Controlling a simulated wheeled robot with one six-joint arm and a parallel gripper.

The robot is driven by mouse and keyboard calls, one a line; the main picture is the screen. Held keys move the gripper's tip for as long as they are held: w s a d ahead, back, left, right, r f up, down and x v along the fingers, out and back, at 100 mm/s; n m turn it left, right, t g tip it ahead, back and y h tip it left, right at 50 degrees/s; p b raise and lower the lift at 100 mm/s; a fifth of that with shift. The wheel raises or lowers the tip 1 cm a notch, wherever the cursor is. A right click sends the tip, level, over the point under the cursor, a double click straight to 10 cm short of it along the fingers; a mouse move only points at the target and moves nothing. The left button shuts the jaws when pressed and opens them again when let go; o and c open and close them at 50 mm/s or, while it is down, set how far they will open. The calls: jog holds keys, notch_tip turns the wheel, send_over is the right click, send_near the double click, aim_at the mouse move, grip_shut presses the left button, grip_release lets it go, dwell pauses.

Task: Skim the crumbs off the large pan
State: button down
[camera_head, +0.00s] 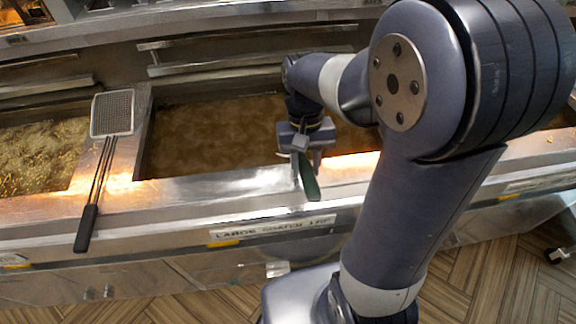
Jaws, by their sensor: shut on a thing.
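The large pan (215,140) is the wide middle vat, full of brown, cloudy oil; single crumbs are too small to make out. A label strip (275,229) beginning with "LARGE" is on the front below it. My gripper (306,166) is over the pan's front rim, right of its middle, pointing down. It is shut on a dark green handle (309,184), which slants down to the right by the front ledge. The other end of this tool is hidden by the gripper and arm, so I cannot tell what it is.
A square mesh skimmer (112,113) with a black handle lies across the divider left of the large pan. Another vat (42,150) at far left holds oil with many yellow bits. Metal rails (255,64) run behind the pans.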

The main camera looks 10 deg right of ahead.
jog(key=d, duration=0.9)
jog(key=a+p, duration=0.5)
jog(key=a, duration=2.9)
notch_tip(320, 180, up, 14)
jog(key=p, duration=0.2)
jog(key=shift+w+a, duration=0.15)
jog(key=shift+w, duration=0.3)
